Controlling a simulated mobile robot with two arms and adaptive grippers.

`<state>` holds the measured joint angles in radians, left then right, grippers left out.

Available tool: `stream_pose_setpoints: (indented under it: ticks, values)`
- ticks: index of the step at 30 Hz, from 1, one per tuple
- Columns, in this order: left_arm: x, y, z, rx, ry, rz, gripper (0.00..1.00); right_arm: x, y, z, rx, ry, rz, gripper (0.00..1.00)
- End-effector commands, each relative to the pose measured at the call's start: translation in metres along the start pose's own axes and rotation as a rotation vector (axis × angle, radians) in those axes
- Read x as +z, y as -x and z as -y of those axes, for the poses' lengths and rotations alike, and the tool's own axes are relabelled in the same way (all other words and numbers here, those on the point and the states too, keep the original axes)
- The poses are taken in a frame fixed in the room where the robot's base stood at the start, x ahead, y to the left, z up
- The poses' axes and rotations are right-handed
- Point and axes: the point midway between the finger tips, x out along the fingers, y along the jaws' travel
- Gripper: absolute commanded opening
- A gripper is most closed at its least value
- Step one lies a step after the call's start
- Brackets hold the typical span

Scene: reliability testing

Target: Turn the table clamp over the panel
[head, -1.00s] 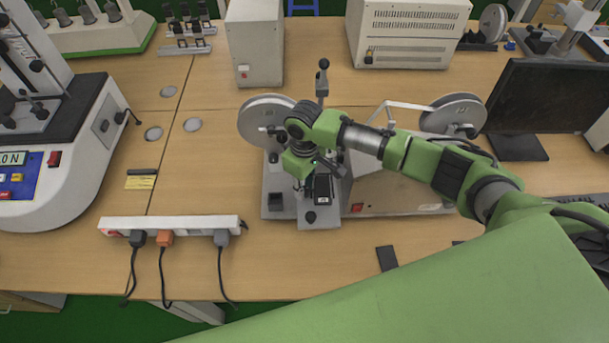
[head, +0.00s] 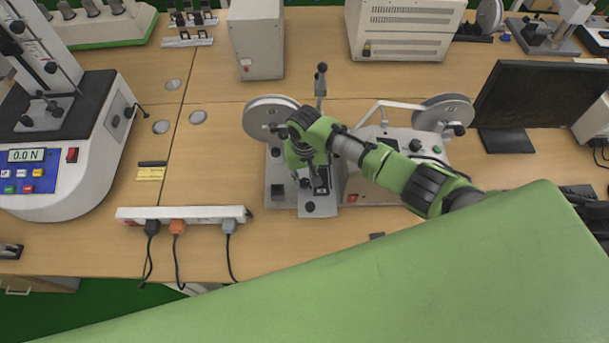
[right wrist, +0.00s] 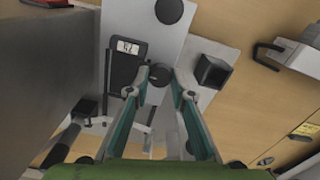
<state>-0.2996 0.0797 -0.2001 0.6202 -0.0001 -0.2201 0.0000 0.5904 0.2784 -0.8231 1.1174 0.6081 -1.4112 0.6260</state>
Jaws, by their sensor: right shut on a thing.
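The tester (head: 318,209) stands on the table at the middle of the head view, with a grey front plate that carries a black display unit (head: 321,181) and a round black knob (head: 309,206). In the right wrist view the plate (right wrist: 147,14) and the display (right wrist: 128,47) lie just ahead of my right gripper (right wrist: 162,88). Its fingers are shut on a dark round clamp knob (right wrist: 160,75) beside the display. In the head view my right gripper (head: 309,178) is over the plate and hides that knob. My left gripper is not in view.
Two grey wheels (head: 266,112) flank the tester. A power strip (head: 185,214) with cables lies to its left in front, and a force gauge stand (head: 85,150) is further left. A monitor (head: 530,98) stands right. Bare table lies between the strip and the back devices.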

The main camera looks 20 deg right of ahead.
Motion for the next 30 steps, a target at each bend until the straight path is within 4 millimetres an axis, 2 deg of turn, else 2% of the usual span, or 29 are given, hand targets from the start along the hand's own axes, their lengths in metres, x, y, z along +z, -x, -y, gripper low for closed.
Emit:
stream_pose_setpoints:
  ticks: [15, 16, 18, 30]
  values:
    - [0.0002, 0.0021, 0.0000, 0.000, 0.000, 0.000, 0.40, -0.0007, 0.0002, 0.0002, -0.001, -0.021, -0.002, 0.00]
    - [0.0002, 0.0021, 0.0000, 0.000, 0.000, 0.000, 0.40, -0.0007, 0.0002, 0.0002, -0.001, -0.021, -0.002, 0.24]
    - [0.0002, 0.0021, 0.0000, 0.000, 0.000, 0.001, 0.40, -0.0007, 0.0003, 0.0001, -0.001, -0.021, -0.002, 0.38]
    - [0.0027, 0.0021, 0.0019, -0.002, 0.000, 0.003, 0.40, -0.0008, 0.0038, 0.0001, -0.001, -0.019, -0.002, 0.38]
